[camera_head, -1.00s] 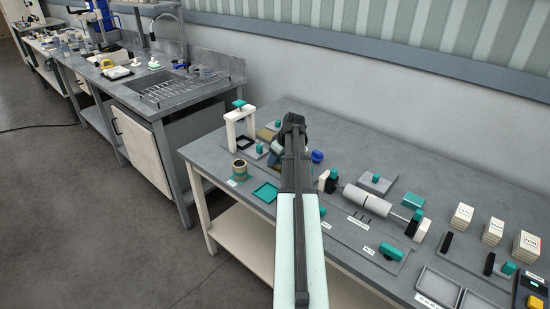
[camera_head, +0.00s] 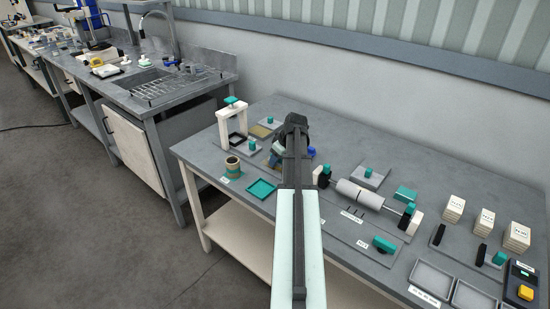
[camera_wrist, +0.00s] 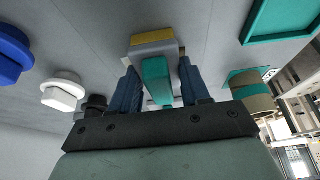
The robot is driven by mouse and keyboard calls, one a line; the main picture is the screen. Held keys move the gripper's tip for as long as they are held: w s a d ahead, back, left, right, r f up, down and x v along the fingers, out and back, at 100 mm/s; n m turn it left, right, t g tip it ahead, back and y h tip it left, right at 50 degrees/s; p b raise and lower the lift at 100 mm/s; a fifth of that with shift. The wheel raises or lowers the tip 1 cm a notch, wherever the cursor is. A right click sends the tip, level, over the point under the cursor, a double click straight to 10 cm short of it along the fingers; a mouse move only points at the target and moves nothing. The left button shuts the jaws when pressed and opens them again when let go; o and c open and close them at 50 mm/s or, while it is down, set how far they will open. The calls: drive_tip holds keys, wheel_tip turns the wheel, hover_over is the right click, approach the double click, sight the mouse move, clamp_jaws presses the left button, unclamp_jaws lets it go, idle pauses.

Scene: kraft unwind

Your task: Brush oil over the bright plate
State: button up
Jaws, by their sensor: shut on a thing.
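My gripper (camera_wrist: 158,82) is shut on a brush (camera_wrist: 158,84) with a teal handle, a pale grey head and a yellow-brown end. In the head view the gripper (camera_head: 276,155) is over the bench's left part, mostly hidden by my arm, with a bluish finger showing. A flat yellowish plate (camera_head: 259,132), perhaps the bright plate, lies just behind and left of it. A round olive pot (camera_head: 233,168) with a teal base stands to the left, apart from the gripper; it also shows in the wrist view (camera_wrist: 252,95). Whether the brush touches anything cannot be told.
A teal square tray (camera_head: 261,190) lies front left of the gripper. A white frame (camera_head: 226,125) with a teal top stands at the back left. A grey roller (camera_head: 359,194) lies to the right. Stacked white blocks (camera_head: 484,222) and grey trays (camera_head: 431,279) are farther right.

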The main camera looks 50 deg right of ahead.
sight(264, 157)
drive_tip(key=shift+s, duration=0.5)
drive_tip(key=shift+w, duration=0.3)
drive_tip(key=shift+w+f, duration=0.1)
drive_tip(key=shift+w, duration=1.1)
drive_tip(key=shift+w, duration=0.1)
drive_tip(key=shift+w, duration=2.4)
drive_tip(key=shift+d, duration=0.15)
drive_tip(key=shift+s+d, duration=0.1)
drive_tip(key=shift+d, duration=0.3)
drive_tip(key=shift+s+d, duration=0.1)
drive_tip(key=shift+d, duration=0.1)
drive_tip(key=shift+s, duration=1.25)
